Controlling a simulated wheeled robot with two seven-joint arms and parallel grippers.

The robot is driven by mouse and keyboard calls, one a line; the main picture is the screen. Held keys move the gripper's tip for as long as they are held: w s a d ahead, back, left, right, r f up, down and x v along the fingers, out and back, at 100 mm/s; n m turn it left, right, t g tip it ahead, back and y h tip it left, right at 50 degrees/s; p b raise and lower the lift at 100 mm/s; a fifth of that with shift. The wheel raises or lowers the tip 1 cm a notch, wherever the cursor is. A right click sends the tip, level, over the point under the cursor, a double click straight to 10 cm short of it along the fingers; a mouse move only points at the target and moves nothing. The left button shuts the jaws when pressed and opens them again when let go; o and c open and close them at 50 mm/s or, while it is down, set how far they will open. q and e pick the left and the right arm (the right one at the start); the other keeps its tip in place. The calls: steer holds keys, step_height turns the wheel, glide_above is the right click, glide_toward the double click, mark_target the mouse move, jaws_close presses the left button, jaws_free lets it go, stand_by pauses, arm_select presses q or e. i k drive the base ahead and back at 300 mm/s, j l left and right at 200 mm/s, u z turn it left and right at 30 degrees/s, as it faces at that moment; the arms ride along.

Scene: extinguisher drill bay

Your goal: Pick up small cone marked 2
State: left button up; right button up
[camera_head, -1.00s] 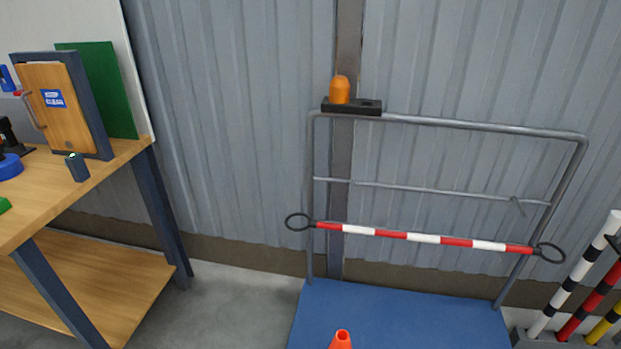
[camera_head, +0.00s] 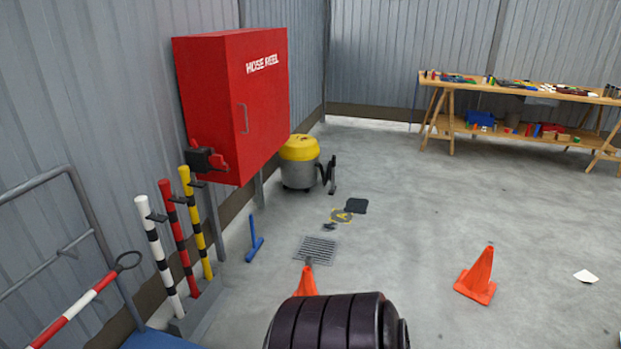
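Two orange cones stand on the floor. One cone (camera_head: 306,281) is at the lower middle, its lower part hidden behind a dark ribbed part of my own body. The other cone (camera_head: 479,274) stands whole and upright on its square base to the right. No number can be read on either cone, so I cannot tell which is marked 2. Neither of my grippers is in view.
A red hose reel cabinet (camera_head: 235,105) hangs on the left wall. Striped posts (camera_head: 158,258) and a rail frame stand at left. A yellow-topped vacuum (camera_head: 300,163) and a floor grate (camera_head: 316,248) lie beyond. A workbench (camera_head: 520,90) stands far right; the right floor is mostly open.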

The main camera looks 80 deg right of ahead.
mark_target(307, 286)
steer(key=z, duration=2.55)
